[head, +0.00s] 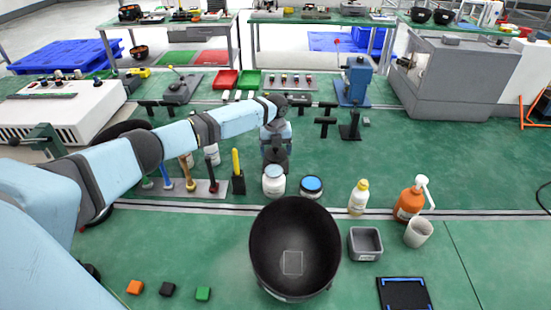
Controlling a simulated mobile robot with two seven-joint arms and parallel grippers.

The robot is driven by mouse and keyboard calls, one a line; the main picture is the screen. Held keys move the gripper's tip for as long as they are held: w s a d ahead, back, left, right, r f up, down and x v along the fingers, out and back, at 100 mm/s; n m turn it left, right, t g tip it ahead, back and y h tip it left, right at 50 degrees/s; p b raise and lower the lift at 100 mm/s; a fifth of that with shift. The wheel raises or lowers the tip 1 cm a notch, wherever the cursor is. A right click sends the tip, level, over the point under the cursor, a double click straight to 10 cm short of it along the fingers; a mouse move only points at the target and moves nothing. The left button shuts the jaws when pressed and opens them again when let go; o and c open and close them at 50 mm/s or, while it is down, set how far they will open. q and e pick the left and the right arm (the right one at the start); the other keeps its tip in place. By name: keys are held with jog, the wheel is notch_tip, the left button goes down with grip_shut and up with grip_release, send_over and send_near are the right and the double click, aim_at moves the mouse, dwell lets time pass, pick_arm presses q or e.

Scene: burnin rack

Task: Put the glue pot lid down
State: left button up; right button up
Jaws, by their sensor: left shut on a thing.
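My left gripper (275,164) points down at the middle of the bench, shut, directly above a white jar (274,186). The pale round top of the jar (274,171) shows just under the fingers. The gripper hides part of what it holds, and I cannot tell whether the lid is apart from the jar. A short pot with a blue top (312,186) stands just right of the jar. My right gripper is not in view.
A large black bowl (294,285) stands in front, with a grey square bin (365,243) to its right. A yellow-capped bottle (358,197), an orange pump bottle (410,199) and a beige cup (418,232) stand at right. A tool rack (205,188) lies left. Green surface between bowl and coloured blocks is clear.

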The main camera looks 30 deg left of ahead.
aim_at(276, 152)
pick_arm(q)
jog(key=shift+f, duration=2.05)
jog(key=shift+f, duration=0.15)
jog(key=o, duration=0.8)
notch_tip(276, 152, up, 12)
jog(key=shift+r, duration=0.25)
